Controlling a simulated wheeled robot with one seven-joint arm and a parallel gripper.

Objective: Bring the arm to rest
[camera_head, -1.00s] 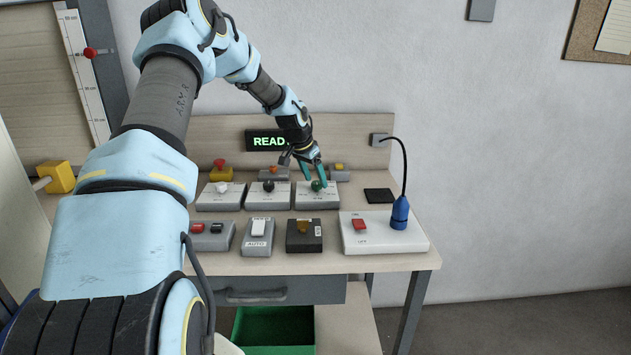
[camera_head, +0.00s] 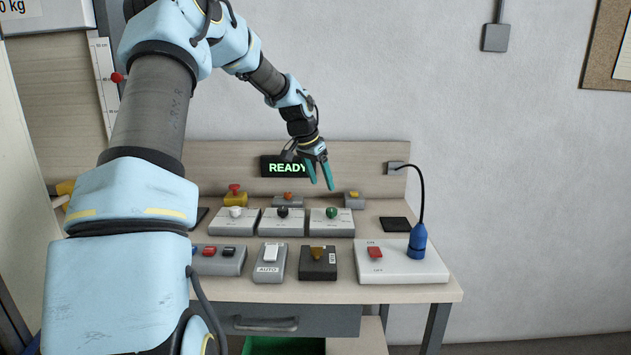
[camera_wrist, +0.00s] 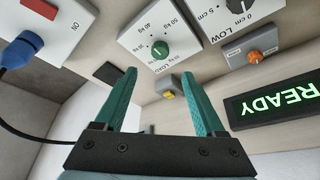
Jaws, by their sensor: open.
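My arm reaches across the left of the head view, over a wooden workbench (camera_head: 345,291). My gripper (camera_head: 321,187) hangs above the back of the bench, fingers pointing down. Its two teal fingers are apart with nothing between them, as the wrist view (camera_wrist: 163,78) also shows. Below the fingers and clear of them is a grey box with a green knob (camera_head: 331,212). The green knob (camera_wrist: 154,50) shows beyond the fingertips in the wrist view. A display reading READY (camera_head: 284,166) is on the back panel, partly behind my gripper.
Boxes with a white knob (camera_head: 235,212) and a black knob (camera_head: 283,212) stand beside the green-knob box. A white panel (camera_head: 425,266) carries a red switch (camera_head: 375,252) and a blue plug (camera_head: 418,241) with a black cable.

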